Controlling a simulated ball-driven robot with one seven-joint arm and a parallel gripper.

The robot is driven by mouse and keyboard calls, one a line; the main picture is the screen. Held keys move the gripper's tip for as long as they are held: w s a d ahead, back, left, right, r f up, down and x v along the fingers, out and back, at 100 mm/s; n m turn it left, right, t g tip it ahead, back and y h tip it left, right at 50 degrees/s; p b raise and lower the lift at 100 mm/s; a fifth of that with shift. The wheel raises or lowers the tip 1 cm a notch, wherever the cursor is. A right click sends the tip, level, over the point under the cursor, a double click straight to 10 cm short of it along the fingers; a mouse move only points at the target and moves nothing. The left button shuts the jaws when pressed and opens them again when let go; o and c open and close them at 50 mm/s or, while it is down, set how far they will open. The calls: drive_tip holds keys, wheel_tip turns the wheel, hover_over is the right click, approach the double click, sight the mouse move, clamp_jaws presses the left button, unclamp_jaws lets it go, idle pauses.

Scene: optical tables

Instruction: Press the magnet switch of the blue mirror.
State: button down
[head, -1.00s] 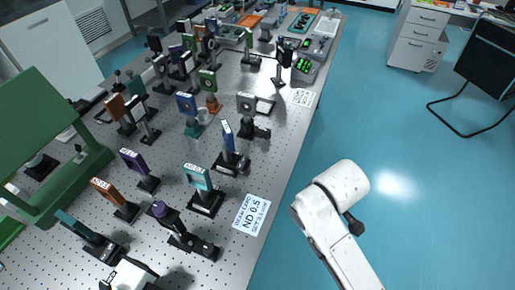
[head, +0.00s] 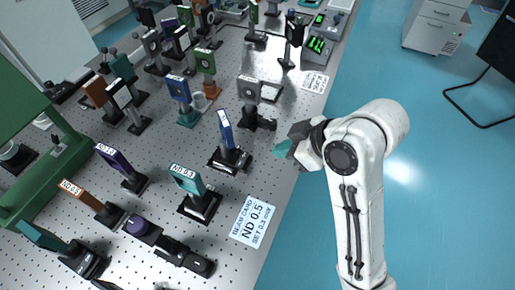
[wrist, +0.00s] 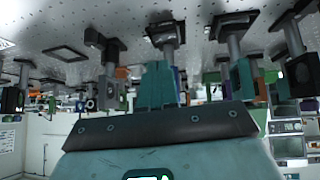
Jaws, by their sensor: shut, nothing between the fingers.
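Two blue-framed optics stand on the table in the head view. One blue plate (head: 225,128) stands on a black base (head: 230,160), seen nearly edge-on. The other, a blue square mount (head: 178,88) with a label, stands farther back on a teal base (head: 187,118). I cannot tell which is the mirror or make out a magnet switch. My gripper (head: 282,149) is right of the nearer blue plate, over the table's right edge and apart from it. Its teal fingers (wrist: 158,85) are together and empty in the wrist view, which shows the table upside down.
A teal-framed optic (head: 187,179), a purple one (head: 113,157) and an ND 0.5 card (head: 248,222) are nearby. A grey mount (head: 249,90) stands behind the nearer blue plate. A strip along the table's right edge is clear.

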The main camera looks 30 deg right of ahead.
drive_tip(key=r, duration=0.1)
drive_tip(key=w, duration=0.1)
drive_tip(key=r+n+t, duration=0.1)
drive_tip(key=shift+w+a+r+y, duration=0.25)
drive_tip(key=shift+w+r+y, duration=0.1)
drive_tip(key=shift+y, duration=0.05)
hover_over(243, 153)
drive_tip(key=s, duration=0.3)
wheel_tip(243, 153, down, 7)
drive_tip(key=f, duration=0.1)
drive_tip(key=d+f+b, duration=0.1)
drive_tip(key=shift+w+d+f, duration=0.1)
drive_tip(key=shift+w+f, duration=0.1)
drive_tip(key=shift+f, duration=0.15)
drive_tip(key=shift+d+f, duration=0.1)
drive_tip(key=shift+f, duration=0.6)
